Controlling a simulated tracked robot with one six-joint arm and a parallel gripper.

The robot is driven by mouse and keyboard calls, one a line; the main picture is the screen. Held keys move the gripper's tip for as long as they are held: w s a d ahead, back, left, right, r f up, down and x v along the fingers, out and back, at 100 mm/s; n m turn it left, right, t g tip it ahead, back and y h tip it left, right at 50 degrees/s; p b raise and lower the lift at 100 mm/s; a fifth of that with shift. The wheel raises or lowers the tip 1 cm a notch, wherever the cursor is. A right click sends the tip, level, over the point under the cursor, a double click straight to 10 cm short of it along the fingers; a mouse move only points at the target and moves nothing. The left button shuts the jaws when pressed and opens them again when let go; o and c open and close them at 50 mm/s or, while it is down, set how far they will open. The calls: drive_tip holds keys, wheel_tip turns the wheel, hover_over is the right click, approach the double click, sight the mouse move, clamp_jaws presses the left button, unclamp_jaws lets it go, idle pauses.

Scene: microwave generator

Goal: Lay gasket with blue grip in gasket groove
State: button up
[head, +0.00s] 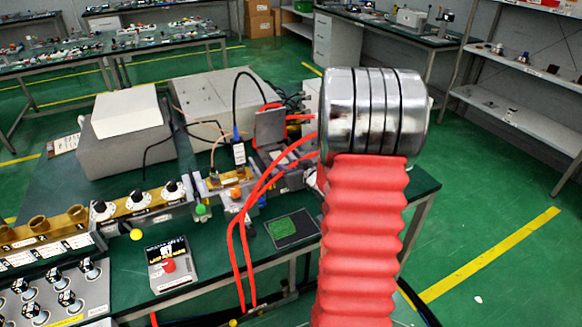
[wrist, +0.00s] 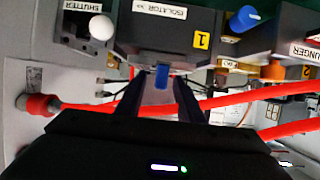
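In the wrist view a small blue grip (wrist: 161,76) shows upright in the middle, in front of a pale grey surface. The two dark fingers of my gripper (wrist: 162,88) reach toward it, one on each side. A gap shows between each finger and the blue grip, so the fingers look open. I cannot tell whether the blue grip lies between the tips or beyond them. The gasket itself and the groove cannot be made out. In the head view my arm hides my fingertips.
An isolator block (wrist: 165,22) marked 1, a white knob (wrist: 101,27) and a blue knob (wrist: 243,18) surround the fingers. Red cables (head: 246,225) loop over the green bench (head: 222,262). A row of knobbed modules (head: 145,208) stands to the left.

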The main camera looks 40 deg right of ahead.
drive_tip(key=v, duration=1.3)
drive_tip(key=shift+s, duration=0.4)
drive_tip(key=shift+r, duration=0.1)
drive_tip(key=s+d+f+m+g+h, duration=0.25)
drive_tip(key=s+f+g, duration=0.25)
drive_tip(key=s+g, duration=0.45)
drive_tip(key=s+a+r+n+y, duration=0.1)
drive_tip(key=a+r, duration=0.3)
drive_tip(key=a, duration=0.8)
drive_tip(key=s+a+r+n+t+y, duration=0.1)
drive_tip(key=a+r, duration=0.4)
drive_tip(key=a, duration=0.7)
drive_tip(key=s+a+r+n+t+y, duration=0.1)
drive_tip(key=a+r+n+y, duration=0.2)
drive_tip(key=a, duration=0.9)
drive_tip(key=shift+a+r+n+y, duration=0.15)
drive_tip(key=shift+r+n+y, duration=0.2)
drive_tip(key=shift+r+y, duration=0.35)
